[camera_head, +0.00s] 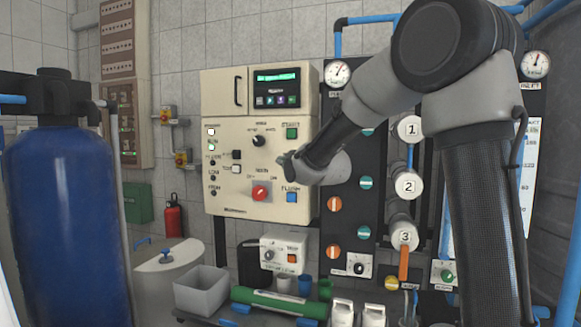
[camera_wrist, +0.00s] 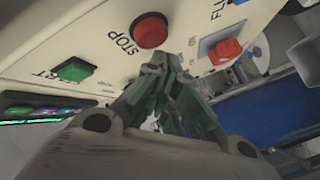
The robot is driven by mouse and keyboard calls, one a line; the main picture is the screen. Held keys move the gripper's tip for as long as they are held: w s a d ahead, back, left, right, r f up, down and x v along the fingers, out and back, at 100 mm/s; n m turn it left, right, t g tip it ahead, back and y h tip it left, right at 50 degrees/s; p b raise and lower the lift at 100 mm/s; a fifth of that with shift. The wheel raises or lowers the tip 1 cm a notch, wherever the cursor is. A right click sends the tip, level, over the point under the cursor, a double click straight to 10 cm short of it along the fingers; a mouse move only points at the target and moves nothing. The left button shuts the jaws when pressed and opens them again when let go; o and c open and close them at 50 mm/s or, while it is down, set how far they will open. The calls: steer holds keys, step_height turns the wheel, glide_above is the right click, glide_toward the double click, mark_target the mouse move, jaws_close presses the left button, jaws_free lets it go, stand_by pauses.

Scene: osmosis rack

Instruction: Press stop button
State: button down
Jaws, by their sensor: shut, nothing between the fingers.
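The control panel (camera_head: 226,172) is a cream box on the tiled wall. In the wrist view the round red stop button (camera_wrist: 151,31), labelled STOP, is fully visible on its face. My gripper (camera_wrist: 160,66) is shut and empty, its fingertips close to the panel and just below the button in that picture. A gap shows between the tips and the button in the picture; I cannot tell the depth. In the head view my gripper (camera_head: 284,164) is in front of the panel's right side, between the green start button (camera_head: 292,133) and the blue flush button (camera_head: 291,196), and hides the stop button.
The red main switch (camera_head: 261,192) also shows in the wrist view (camera_wrist: 225,51), close to my fingers. The green start button is at left there (camera_wrist: 75,69). A black valve board (camera_head: 350,215) with pipes stands right of the panel. A blue tank (camera_head: 68,200) is at left.

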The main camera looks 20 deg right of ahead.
stand_by(0.3)
steer(key=shift+w+d, duration=0.25)
steer(key=shift+w, duration=0.1)
steer(key=shift+w+d, duration=0.25)
steer(key=shift+w, duration=0.1)
stand_by(0.8)
steer(key=shift+s+a, duration=0.5)
steer(key=shift+s, duration=0.2)
steer(key=s+a, duration=0.2)
steer(key=s, duration=0.2)
steer(key=shift+s+a, duration=0.1)
steer(key=shift+a, duration=0.3)
stand_by(0.6)
